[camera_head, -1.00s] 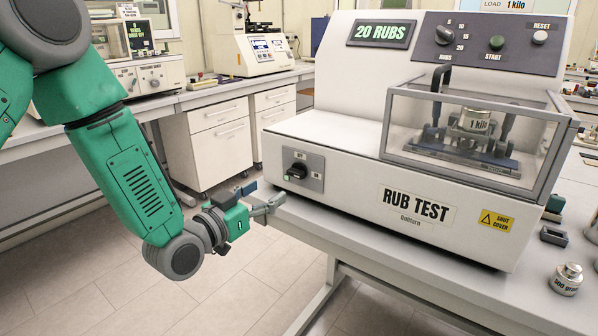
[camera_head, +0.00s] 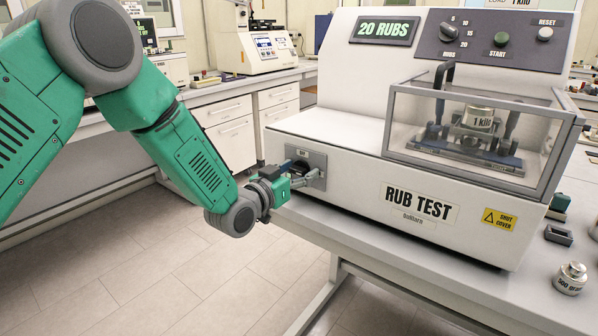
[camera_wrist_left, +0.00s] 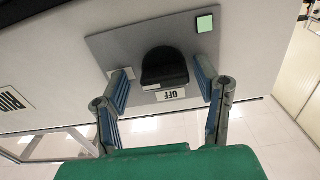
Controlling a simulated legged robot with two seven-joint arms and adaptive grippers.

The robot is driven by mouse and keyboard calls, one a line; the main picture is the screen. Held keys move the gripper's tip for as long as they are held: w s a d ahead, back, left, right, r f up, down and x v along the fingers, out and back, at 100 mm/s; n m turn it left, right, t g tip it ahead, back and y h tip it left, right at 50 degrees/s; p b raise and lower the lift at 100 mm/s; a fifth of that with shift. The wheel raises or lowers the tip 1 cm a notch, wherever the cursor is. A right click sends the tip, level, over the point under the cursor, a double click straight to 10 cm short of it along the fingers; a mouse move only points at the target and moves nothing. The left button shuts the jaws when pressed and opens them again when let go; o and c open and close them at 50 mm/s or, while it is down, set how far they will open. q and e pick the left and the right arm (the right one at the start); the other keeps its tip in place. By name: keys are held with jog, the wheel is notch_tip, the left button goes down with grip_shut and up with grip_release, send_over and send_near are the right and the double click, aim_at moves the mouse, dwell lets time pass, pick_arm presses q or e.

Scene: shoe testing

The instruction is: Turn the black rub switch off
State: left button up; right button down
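The black rub switch (camera_wrist_left: 165,66) is a knob on a grey plate (camera_wrist_left: 120,45) on the front of the white rub test machine (camera_head: 350,170). In the left wrist view an OFF label (camera_wrist_left: 171,95) sits just below the knob, upside down, and a green square (camera_wrist_left: 205,24) shows at the plate's corner. My left gripper (camera_head: 307,178) is at the switch in the head view and partly hides it. In the wrist view its fingers (camera_wrist_left: 163,78) are apart, one on each side of the knob, with gaps visible. My right gripper is out of view.
A clear cover (camera_head: 470,130) encloses a 1 kilo weight (camera_head: 480,118) on the machine. A 500 gram weight (camera_head: 570,277) stands on the table at the right. The floor (camera_head: 170,270) in front of the table is clear.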

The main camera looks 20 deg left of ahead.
pick_arm(q)
jog(key=shift+a, duration=0.1)
jog(key=c, duration=0.6)
jog(key=shift+a+f, duration=0.1)
jog(key=shift+a, duration=0.05)
jog(key=c, duration=0.4)
jog(key=shift+o, duration=0.2)
jog(key=shift+a, duration=0.15)
